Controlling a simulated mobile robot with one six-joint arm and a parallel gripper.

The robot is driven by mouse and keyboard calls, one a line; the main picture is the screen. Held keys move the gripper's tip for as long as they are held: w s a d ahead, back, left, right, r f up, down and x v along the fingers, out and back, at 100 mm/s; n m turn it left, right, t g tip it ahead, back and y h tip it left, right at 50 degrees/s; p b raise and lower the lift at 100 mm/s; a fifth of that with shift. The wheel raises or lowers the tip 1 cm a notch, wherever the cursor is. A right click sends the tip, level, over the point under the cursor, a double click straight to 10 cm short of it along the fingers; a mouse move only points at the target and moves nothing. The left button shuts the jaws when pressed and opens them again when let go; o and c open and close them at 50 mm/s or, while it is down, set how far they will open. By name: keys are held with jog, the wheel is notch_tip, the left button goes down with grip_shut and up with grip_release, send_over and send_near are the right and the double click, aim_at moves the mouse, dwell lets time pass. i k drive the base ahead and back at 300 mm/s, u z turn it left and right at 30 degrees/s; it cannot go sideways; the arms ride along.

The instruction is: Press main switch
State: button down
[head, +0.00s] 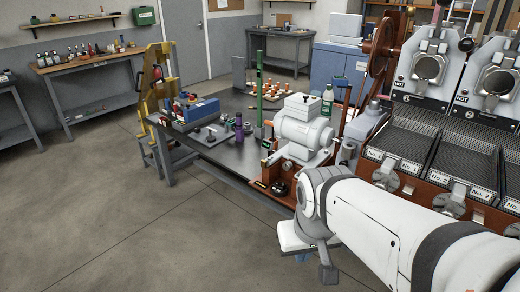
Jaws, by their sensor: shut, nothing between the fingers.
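The sample roaster's twin units (432,68) stand at the right, with dark mesh trays labelled No. 1 and No. 2 below. A white motor-like machine (303,128) sits on a brown base at the near end of the dark table. Small round dark controls (280,188) show on the front of that base. I cannot tell whether one of them is the main switch; no label is readable. My white arm reaches in from the lower right. My gripper (328,272) points down at its end, shut and empty, over the floor in front of the machine and apart from it.
The dark table (240,155) carries a blue box (203,109), a purple bottle (239,126), a green post and orange-topped cups. A red-brown wheel (383,48) stands beside the roaster. The floor at left is clear.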

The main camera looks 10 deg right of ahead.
aim_at(277, 184)
jog(key=i, duration=1.45)
jog(key=u, duration=0.1)
